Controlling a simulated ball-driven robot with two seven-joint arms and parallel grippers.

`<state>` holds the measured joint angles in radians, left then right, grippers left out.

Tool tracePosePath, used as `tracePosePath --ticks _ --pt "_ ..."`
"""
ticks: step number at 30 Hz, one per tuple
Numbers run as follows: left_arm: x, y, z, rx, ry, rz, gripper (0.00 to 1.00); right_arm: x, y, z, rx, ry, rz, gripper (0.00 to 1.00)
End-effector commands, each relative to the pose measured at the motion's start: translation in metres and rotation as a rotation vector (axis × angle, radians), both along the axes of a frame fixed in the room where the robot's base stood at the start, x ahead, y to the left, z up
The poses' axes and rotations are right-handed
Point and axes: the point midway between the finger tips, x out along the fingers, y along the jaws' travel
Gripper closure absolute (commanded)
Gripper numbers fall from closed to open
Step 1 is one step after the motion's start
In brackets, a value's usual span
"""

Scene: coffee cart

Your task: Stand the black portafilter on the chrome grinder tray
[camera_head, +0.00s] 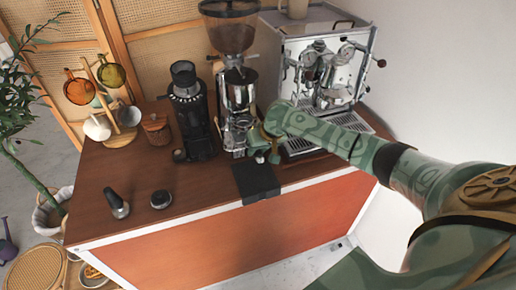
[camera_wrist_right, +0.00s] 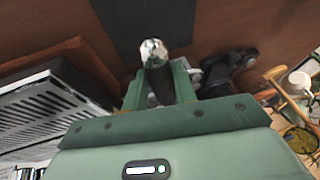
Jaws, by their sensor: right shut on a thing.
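My right gripper (camera_head: 263,141) is at the front of the chrome grinder (camera_head: 238,95), beside its base, with the arm coming in from the right. In the right wrist view its green fingers (camera_wrist_right: 160,90) are shut on the black portafilter, whose dark handle with a chrome end (camera_wrist_right: 152,50) shows between them. In the head view only a small shiny end (camera_head: 260,158) shows below the gripper; the portafilter's basket is hidden. The chrome grinder tray (camera_head: 238,152) is at the grinder's foot, partly hidden by the gripper. I cannot tell whether the portafilter touches it. My left gripper is not in view.
The espresso machine (camera_head: 322,75) stands close on the right, a black grinder (camera_head: 193,125) on the left. A black mat (camera_head: 257,183) lies in front at the counter edge. A tamper (camera_head: 116,204) and a round black piece (camera_head: 160,199) lie front left, with bare counter around them.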

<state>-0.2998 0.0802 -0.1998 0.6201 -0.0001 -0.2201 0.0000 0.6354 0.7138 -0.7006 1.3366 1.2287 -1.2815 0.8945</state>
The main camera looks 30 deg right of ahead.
Motion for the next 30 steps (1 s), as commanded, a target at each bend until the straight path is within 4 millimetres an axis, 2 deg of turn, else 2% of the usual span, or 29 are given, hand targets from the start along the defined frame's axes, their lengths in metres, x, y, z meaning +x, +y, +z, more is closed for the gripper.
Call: tracePosePath --ticks 11,30 --pt "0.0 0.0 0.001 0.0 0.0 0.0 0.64 0.001 0.0 0.001 0.002 -0.003 -0.001 1.0" --pt "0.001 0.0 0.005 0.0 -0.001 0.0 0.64 -0.002 0.0 -0.011 0.0 0.006 0.001 1.0"
